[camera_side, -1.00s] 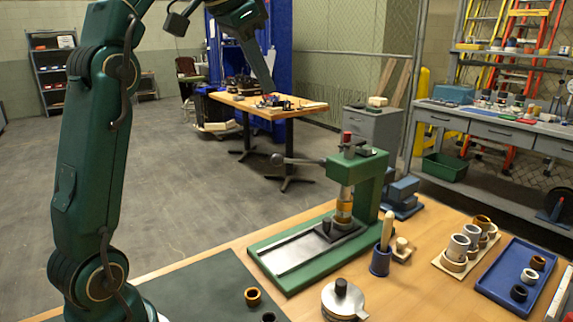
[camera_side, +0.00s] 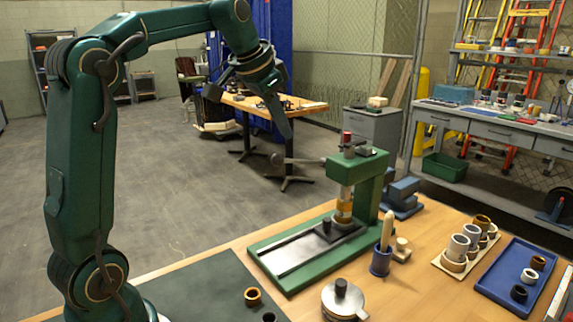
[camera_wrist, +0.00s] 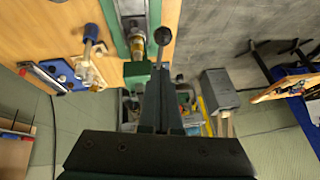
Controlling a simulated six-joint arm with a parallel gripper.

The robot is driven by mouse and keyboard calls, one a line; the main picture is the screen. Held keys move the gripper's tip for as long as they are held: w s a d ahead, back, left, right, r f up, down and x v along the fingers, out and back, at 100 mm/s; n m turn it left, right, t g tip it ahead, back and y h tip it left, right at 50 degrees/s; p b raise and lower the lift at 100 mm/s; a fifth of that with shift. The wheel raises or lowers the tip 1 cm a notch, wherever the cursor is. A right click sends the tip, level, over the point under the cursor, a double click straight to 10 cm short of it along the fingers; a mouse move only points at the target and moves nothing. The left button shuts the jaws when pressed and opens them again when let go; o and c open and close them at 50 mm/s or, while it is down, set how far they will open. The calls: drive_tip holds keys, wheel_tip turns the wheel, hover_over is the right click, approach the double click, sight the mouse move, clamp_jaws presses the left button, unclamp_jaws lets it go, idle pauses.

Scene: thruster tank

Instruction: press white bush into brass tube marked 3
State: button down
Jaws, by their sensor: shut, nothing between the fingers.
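A green arbor press (camera_side: 370,185) stands on the bench, its lever ending in a dark ball (camera_side: 277,159). A brass-coloured tube (camera_side: 344,209) stands upright under the press ram; I cannot read a mark on it. A white bush (camera_side: 529,276) lies in the blue tray (camera_side: 490,289). My gripper (camera_side: 290,136) is shut and empty, in the air above and near the lever ball in the side view. In the wrist view my shut fingers (camera_wrist: 160,75) point toward the press (camera_wrist: 137,72), with the lever ball (camera_wrist: 163,36) just beyond them.
Pale and brown tubes (camera_side: 459,248) stand on a wooden board at the right. A brown and a black bush (camera_side: 519,293) share the tray. A blue cup (camera_side: 380,262) holding a wooden handle and a round metal piece (camera_side: 343,300) stand in front of the press.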

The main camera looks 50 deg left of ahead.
drive_tip(key=shift+s+a+f, duration=0.2)
drive_tip(key=shift+s+f, duration=0.05)
drive_tip(key=shift+f, duration=0.5)
drive_tip(key=shift+s+a+f, duration=0.15)
drive_tip(key=shift+s+f, duration=0.05)
drive_tip(key=shift+f, duration=0.5)
drive_tip(key=shift+s+a+f, duration=0.1)
drive_tip(key=shift+s+f, duration=0.15)
drive_tip(key=shift+f, duration=0.25)
drive_tip(key=shift+s+f, duration=0.2)
drive_tip(key=shift+f, duration=0.3)
wheel_tip(320, 180, up, 13)
hover_over(276, 156)
drive_tip(key=s+d, duration=0.2)
drive_tip(key=s, duration=0.3)
drive_tip(key=shift+d, duration=0.2)
drive_tip(key=shift+d, duration=0.1)
